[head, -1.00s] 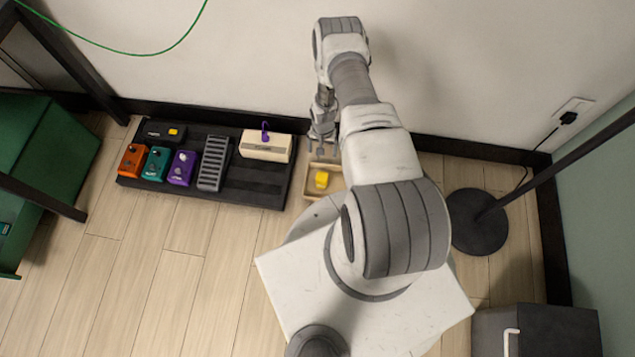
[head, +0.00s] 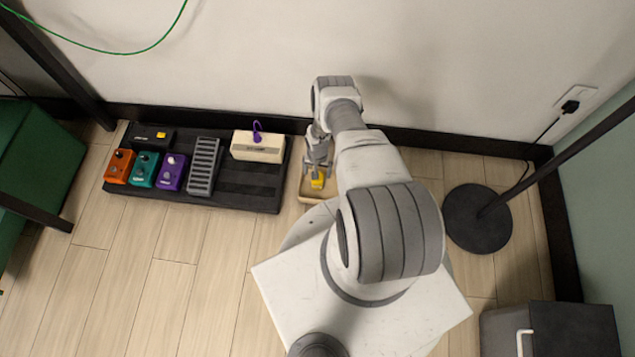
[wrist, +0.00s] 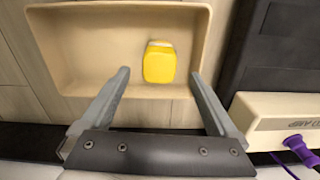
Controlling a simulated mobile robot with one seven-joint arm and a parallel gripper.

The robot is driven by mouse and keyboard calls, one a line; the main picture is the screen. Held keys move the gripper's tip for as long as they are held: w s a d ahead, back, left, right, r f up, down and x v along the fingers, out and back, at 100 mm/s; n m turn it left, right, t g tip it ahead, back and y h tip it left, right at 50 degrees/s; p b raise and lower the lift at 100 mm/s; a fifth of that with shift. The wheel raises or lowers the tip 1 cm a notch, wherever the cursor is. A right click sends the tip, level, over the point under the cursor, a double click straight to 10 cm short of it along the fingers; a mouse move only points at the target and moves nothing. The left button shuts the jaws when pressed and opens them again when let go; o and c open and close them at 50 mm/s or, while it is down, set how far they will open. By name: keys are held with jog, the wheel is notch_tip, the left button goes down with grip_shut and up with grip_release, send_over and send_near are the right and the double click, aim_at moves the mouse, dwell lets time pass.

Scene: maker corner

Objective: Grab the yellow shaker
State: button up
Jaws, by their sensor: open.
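The yellow shaker (wrist: 159,63) sits in a shallow tan tray (wrist: 85,88), near one end of it, in the wrist view. In the head view the shaker (head: 317,181) is partly covered by my gripper (head: 317,168). The tray (head: 305,198) stands on the floor just right of the black pedalboard. My gripper (wrist: 160,85) is open, its two fingers apart and reaching over the tray's near rim. The shaker lies between and a little beyond the fingertips in the wrist view. I cannot tell how far above it they are.
The black pedalboard (head: 235,189) with several coloured pedals is left of the tray. A cream box (head: 257,147) with a purple plug is on its right end. The wall with black skirting is behind. A round black stand base (head: 478,218) is to the right.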

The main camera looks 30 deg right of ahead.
notch_tip(320, 180, down, 5)
jog(key=b, duration=0.2)
jog(key=shift+b, duration=0.4)
grip_shut()
jog(key=shift+r, duration=0.15)
